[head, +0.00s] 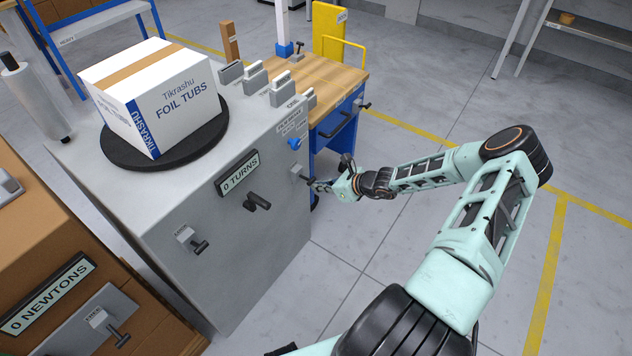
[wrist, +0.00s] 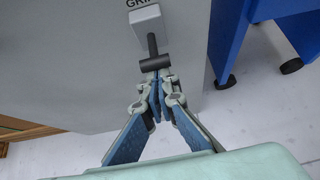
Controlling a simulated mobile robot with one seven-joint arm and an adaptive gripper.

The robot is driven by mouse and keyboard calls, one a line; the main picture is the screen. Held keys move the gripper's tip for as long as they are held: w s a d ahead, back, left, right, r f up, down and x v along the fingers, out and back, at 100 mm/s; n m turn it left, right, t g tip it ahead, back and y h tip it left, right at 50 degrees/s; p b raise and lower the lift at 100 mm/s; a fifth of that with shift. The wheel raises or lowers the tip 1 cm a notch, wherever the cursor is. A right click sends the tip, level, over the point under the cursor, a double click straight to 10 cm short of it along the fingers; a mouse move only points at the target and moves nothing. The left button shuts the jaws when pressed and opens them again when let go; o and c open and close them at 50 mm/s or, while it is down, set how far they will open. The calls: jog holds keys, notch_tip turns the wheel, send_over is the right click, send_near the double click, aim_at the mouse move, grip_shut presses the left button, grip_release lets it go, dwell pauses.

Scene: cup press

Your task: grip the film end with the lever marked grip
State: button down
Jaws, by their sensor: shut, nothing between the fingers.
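The lever marked GRIP shows in the wrist view as a small grey plate with a dark stem and a dark crossbar handle (wrist: 155,63). In the head view the lever (head: 300,171) is on the right part of the grey machine's front. My gripper (wrist: 158,80) is shut and empty, its fingertips just below the crossbar; I cannot tell if they touch it. In the head view my gripper (head: 318,186) is close to the lever, partly hidden by its own links. A pale film roll (head: 34,97) stands upright at the far left. I cannot make out the film end.
A white FOIL TUBS box (head: 155,95) sits on a black turntable (head: 128,157) on the grey machine (head: 240,250). The front also has a 0 TURNS display (head: 238,173) and other levers. A blue-framed workbench (head: 325,85) stands behind. The floor at right is clear.

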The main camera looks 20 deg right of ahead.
notch_tip(320, 180, up, 3)
jog(key=g+h+p, duration=0.1)
jog(key=p, duration=0.1)
jog(key=g+h+p, duration=0.1)
jog(key=p, duration=0.1)
jog(key=shift+w+a+f+g, duration=0.1)
jog(key=shift+w+f+g, duration=0.1)
jog(key=shift+g, duration=0.1)
jog(key=shift+w+a+r, duration=0.15)
jog(key=shift+r, duration=0.2)
dwell(0.4)
jog(key=b, duration=0.1)
send_near(312, 180)
jog(key=s+d, duration=0.1)
jog(key=s+d+f, duration=0.1)
jog(key=s, duration=0.1)
jog(key=shift+d, duration=0.1)
dwell(0.6)
